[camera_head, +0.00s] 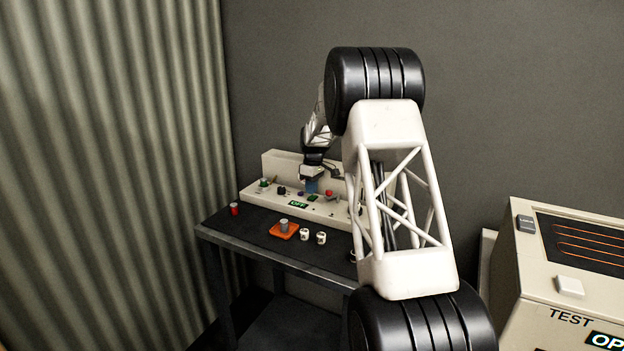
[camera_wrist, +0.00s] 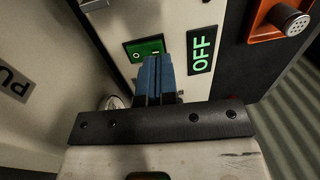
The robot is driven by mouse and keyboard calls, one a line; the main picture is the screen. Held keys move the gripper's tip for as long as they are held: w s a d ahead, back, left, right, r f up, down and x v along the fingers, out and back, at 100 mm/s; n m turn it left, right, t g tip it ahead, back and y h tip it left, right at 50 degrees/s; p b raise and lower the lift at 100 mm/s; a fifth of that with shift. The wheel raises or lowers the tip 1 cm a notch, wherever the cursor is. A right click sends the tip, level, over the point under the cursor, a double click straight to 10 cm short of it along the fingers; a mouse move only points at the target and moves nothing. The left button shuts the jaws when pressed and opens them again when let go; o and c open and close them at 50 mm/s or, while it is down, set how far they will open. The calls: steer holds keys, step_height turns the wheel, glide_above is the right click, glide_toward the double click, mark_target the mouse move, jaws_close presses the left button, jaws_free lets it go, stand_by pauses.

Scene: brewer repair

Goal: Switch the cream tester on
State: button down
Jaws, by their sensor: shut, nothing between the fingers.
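The cream tester (camera_head: 270,197) is a long cream unit on the dark table, with a raised back. Its front face shows in the wrist view (camera_wrist: 122,20), with a green rocker switch (camera_wrist: 140,47) marked O and I. Beside the switch a dark display (camera_wrist: 202,50) reads OFF in green; it also shows in the head view (camera_head: 298,204). My gripper (camera_head: 311,190) is over the tester. Its blue fingers (camera_wrist: 154,62) are shut and empty, with their tips at the switch's edge, partly covering it. I cannot tell whether they touch it.
An orange tray (camera_head: 273,231) with a grey cylinder (camera_head: 284,226) sits on the table (camera_head: 225,222) before the tester, near two white cups (camera_head: 312,236). A red item (camera_head: 234,209) stands left. A cream TEST box (camera_head: 540,265) is at right. Several small controls line the tester.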

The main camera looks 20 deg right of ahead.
mark_target(311, 198)
steer(key=shift+s+f, duration=0.1)
steer(key=shift+f, duration=0.75)
steer(key=shift+a+f, duration=0.1)
steer(key=shift+f, duration=0.1)
steer(key=shift+w+d+r, duration=0.35)
steer(key=shift+w+d, duration=0.15)
steer(key=shift+r, duration=0.15)
stand_by(0.5)
step_height(311, 198, up, 14)
steer(key=s+a, duration=0.1)
steer(key=shift+f, duration=0.2)
stand_by(0.4)
